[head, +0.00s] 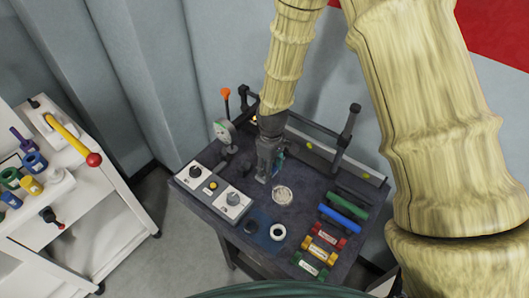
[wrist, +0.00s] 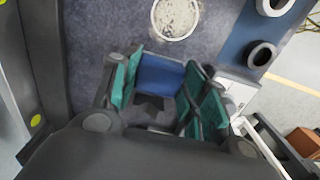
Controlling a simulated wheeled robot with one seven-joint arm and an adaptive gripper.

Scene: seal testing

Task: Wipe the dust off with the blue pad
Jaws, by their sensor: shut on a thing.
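My gripper (head: 268,172) points down over the dark table (head: 300,225) and is shut on the blue pad (wrist: 160,75). In the wrist view the pad sits between the teal-lined fingers. In the head view the gripper mostly hides it. A round pale disc with speckled dust (head: 283,195) lies on the table just right of and in front of the gripper. The disc also shows at the top of the wrist view (wrist: 175,17), apart from the pad. Whether the pad touches the table I cannot tell.
A dial gauge (head: 222,131) and a white knob panel (head: 213,192) are on the left. A blue mat (head: 258,228) with a white ring (head: 278,232) is in front. Several coloured pieces, including a blue cylinder (head: 343,213), lie on the right. A white cart (head: 100,215) stands at far left.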

